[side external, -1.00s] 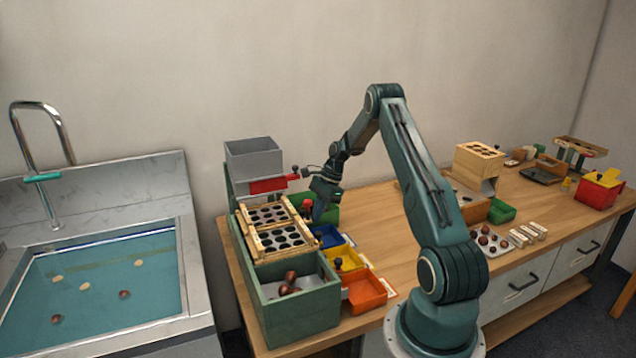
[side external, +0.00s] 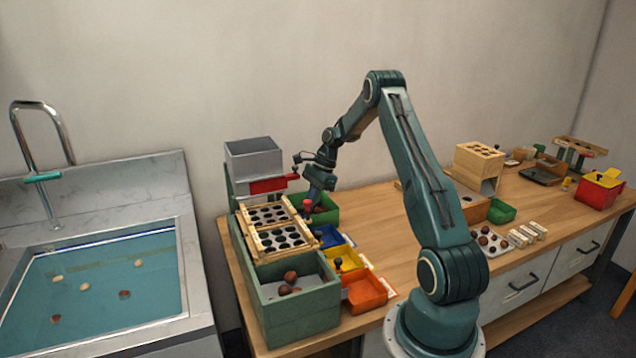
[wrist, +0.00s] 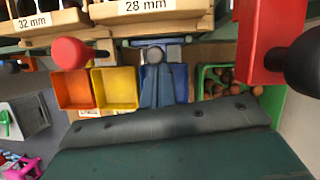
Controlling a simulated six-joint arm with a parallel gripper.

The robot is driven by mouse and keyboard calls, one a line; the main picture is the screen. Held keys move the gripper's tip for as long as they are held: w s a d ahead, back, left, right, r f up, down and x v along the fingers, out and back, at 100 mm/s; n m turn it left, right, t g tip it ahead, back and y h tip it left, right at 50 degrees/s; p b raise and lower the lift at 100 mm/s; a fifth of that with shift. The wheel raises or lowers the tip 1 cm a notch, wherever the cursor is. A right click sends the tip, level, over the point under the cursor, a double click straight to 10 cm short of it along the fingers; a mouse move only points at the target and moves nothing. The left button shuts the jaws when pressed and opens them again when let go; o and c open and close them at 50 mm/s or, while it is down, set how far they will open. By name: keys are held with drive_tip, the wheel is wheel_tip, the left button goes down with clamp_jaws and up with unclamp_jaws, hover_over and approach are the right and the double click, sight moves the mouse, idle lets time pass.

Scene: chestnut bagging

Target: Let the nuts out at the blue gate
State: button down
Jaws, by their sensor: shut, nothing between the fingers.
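The sorter (side external: 300,318) is a green box frame with wooden sieve decks on top. The blue tray (side external: 328,237) stands at its right side; it also shows in the wrist view (wrist: 178,80), with no nuts visible in it. A round grey-black knob (wrist: 153,55) sits above the blue tray's edge, below the "28 mm" label. The blue gate itself cannot be told clearly from the tray. My gripper (side external: 313,203) is shut and empty, above the sorter's right side near the green tray (side external: 326,212).
Yellow (side external: 349,258) and orange (side external: 365,291) trays stand nearer the front. The green tray holds several nuts (wrist: 225,85). A red knob (wrist: 72,52) and a red block (wrist: 262,40) with a black knob flank the wrist view.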

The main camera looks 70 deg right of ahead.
drive_tip(key=shift+r, duration=0.85)
drive_tip(key=shift+f, duration=0.1)
wheel_tip(320, 180, down, 3)
drive_tip(key=s+d, duration=0.2)
drive_tip(key=d, duration=0.1)
drive_tip(key=v, duration=1)
drive_tip(key=shift+a+r, duration=0.25)
drive_tip(key=shift+a, duration=0.1)
drive_tip(key=shift+w, duration=0.2)
